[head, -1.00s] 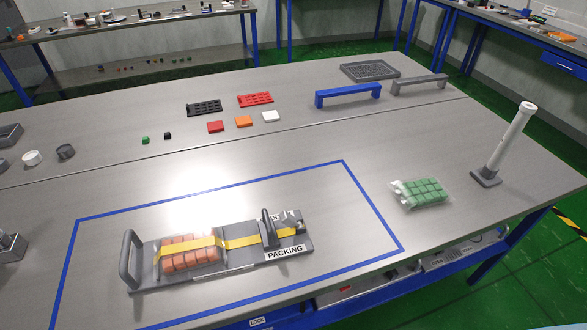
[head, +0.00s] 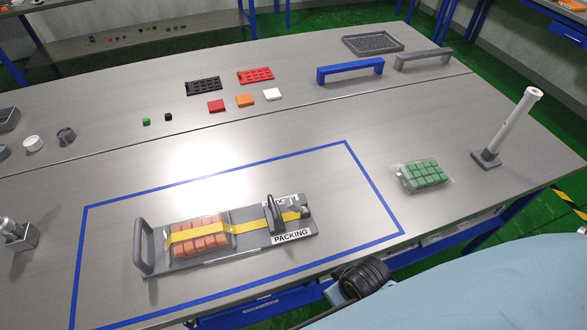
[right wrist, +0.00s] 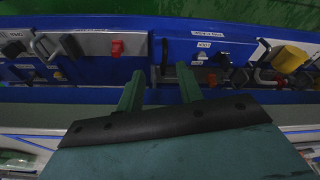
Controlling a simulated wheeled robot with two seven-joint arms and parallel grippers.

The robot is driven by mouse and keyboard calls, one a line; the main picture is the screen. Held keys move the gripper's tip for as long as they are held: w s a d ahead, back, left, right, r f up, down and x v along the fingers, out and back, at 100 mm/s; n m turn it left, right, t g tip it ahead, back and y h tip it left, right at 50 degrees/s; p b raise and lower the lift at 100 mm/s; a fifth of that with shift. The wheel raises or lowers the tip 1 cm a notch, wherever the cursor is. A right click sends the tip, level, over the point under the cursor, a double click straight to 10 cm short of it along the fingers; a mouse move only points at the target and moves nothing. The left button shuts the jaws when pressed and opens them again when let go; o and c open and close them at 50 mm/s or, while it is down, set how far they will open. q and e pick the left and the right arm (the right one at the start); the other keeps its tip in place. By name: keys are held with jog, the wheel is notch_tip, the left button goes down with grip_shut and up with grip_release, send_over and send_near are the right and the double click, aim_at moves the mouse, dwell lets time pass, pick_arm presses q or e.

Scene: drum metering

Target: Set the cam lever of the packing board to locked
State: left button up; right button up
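The grey packing board (head: 218,225) lies inside the blue taped rectangle, with a handle at its left end and a PACKING label at its right. A yellow strap (head: 250,224) runs across a pack of orange blocks (head: 199,237). The dark cam lever (head: 273,214) stands upright at the board's right part, over the strap, and partly hides a second label behind it. My right gripper (right wrist: 160,70) shows in the right wrist view with its green fingers apart and nothing between them, in front of the blue table front. It is away from the lever. My left gripper is not in view.
A bag of green blocks (head: 424,174) and a white post on a grey base (head: 487,158) stand right of the taped area. A blue bracket (head: 350,70) and small coloured parts lie farther back. The table between board and green bag is clear.

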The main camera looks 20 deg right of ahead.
aim_at(276, 218)
jog(key=w+v, duration=0.2)
jog(key=v, duration=0.5)
jog(key=w+a+r+y, duration=0.1)
jog(key=w+a, duration=0.2)
jog(key=w+a+r+y, duration=0.1)
jog(key=w+a+r, duration=0.1)
jog(key=w+a, duration=0.1)
jog(key=w+a+r+p, duration=0.1)
jog(key=w+a+r, duration=0.1)
jog(key=w, duration=0.1)
jog(key=shift+w+a+n+t+y, duration=0.3)
jog(key=shift+a+n+y, duration=0.1)
jog(key=w+r+g, duration=0.1)
jog(key=w+r, duration=0.2)
jog(key=w, duration=0.1)
jog(key=w+r+g+h, duration=0.1)
jog(key=w+r, duration=0.3)
jog(key=shift+d+p, duration=0.1)
jog(key=shift+p, duration=0.3)
jog(key=d+r, duration=0.1)
jog(key=d, duration=0.1)
jog(key=w+d+r+m+g+h, duration=0.1)
jog(key=w+d+r+m+h, duration=0.1)
jog(key=d, duration=0.1)
jog(key=shift+w+d+r, duration=0.25)
jog(key=shift+d+r, duration=0.05)
jog(key=shift+d, duration=0.05)
